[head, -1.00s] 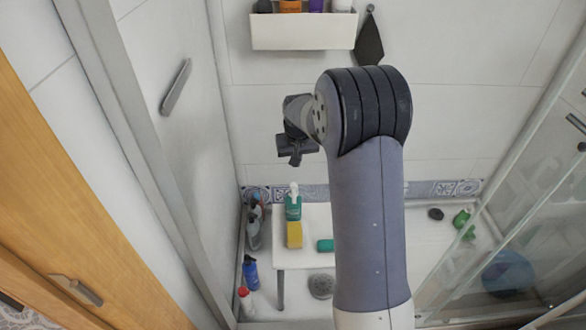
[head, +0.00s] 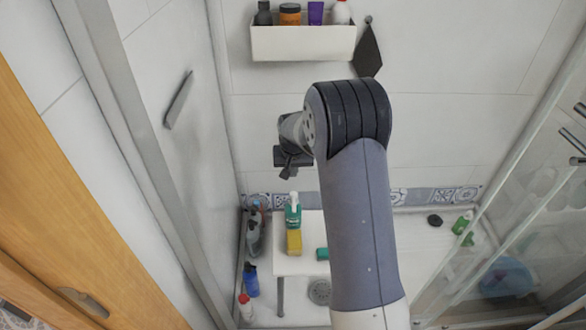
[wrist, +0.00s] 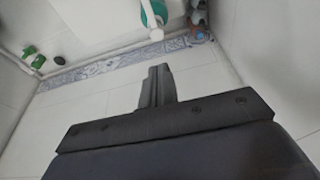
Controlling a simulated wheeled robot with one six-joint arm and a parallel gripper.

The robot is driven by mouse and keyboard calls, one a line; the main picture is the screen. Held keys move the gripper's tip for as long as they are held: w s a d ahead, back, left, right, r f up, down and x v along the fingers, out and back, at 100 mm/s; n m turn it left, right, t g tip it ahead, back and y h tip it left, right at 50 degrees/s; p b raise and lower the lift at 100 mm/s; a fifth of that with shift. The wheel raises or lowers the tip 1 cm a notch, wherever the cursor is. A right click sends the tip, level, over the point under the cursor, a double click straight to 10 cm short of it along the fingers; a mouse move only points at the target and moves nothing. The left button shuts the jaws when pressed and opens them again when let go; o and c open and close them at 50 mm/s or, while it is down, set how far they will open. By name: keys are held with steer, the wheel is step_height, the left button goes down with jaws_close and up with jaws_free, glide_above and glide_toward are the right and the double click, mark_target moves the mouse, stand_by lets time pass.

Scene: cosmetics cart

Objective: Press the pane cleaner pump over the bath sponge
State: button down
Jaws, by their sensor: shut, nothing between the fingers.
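The pane cleaner (head: 293,216) is a green bottle with a white pump top, standing upright on a small white bench. The bath sponge (head: 294,242) is a yellow block on the bench, just in front of the bottle in the head view. My gripper (head: 287,176) shows above the pump in the head view, apart from it, with its fingers together and empty. In the wrist view my gripper (wrist: 156,72) points toward the bottle; the green body (wrist: 152,14) and white pump head (wrist: 156,34) show at the top edge. The sponge cannot be made out there.
A green block (head: 322,254) lies on the bench (head: 298,266), partly behind my arm. Several bottles (head: 254,232) stand in the left corner. A wall shelf (head: 303,43) with toiletries hangs above. A glass door (head: 500,210) bounds the right side; a blue basin (head: 507,277) shows through it.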

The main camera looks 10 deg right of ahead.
mark_target(293, 194)
steer(key=x, duration=0.8)
steer(key=shift+s+f, duration=0.25)
steer(key=shift+f, duration=0.75)
steer(key=shift+f+b, duration=0.95)
steer(key=shift+s, duration=0.1)
steer(key=shift+r, duration=0.1)
